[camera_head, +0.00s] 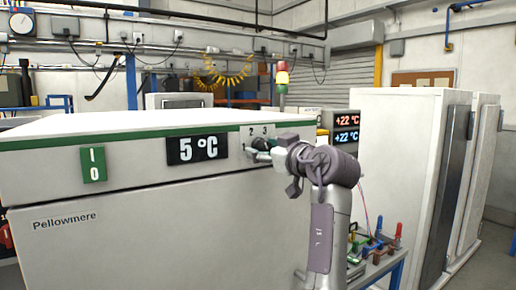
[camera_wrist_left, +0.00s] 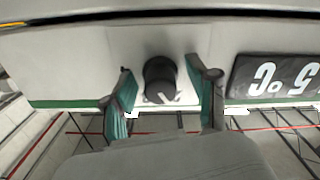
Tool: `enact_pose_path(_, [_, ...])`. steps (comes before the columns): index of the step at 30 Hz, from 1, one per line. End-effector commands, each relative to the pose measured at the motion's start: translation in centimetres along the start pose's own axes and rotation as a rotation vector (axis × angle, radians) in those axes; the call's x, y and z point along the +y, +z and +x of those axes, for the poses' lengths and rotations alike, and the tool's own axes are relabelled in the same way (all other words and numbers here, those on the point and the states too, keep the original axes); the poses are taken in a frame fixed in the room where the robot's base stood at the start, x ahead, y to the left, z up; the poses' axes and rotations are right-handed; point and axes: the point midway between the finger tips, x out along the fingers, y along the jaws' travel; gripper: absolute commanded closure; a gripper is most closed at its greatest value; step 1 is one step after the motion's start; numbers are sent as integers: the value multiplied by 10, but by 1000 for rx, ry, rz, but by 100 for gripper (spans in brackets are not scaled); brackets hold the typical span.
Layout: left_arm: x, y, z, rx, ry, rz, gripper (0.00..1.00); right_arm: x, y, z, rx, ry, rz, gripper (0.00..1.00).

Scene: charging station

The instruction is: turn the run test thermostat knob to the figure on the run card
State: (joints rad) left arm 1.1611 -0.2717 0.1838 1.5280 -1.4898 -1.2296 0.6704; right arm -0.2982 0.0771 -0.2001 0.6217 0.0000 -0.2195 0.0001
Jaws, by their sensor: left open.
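The thermostat knob (camera_wrist_left: 160,82) is dark and round, with a white mark on its lower side in the left wrist view. It sits on the front panel of the white Pellowmere cabinet (camera_head: 130,230). My left gripper (camera_wrist_left: 161,72) is open, with one teal-padded finger on each side of the knob and gaps visible beside it. In the head view my left gripper (camera_head: 262,150) is at the panel and mostly covers the knob; the figures 2 and 3 show above it. I cannot make out a run card. My right gripper is not in view.
A display (camera_head: 197,149) reading 5 °C is left of the knob, and a green switch (camera_head: 93,164) is farther left. A bench (camera_head: 390,268) with coloured fittings stands right of my arm, before tall white cabinets (camera_head: 400,170).

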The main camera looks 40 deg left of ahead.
Motion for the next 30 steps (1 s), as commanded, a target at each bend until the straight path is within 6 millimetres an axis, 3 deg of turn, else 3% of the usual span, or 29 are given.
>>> enact_pose_path(7, [0,0,0,0,0,0,44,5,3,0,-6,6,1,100])
enact_pose_path(17, [0,0,0,0,0,1,99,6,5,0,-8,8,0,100])
enact_pose_path(30, [0,-1,0,2,0,101,100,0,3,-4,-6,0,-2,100])
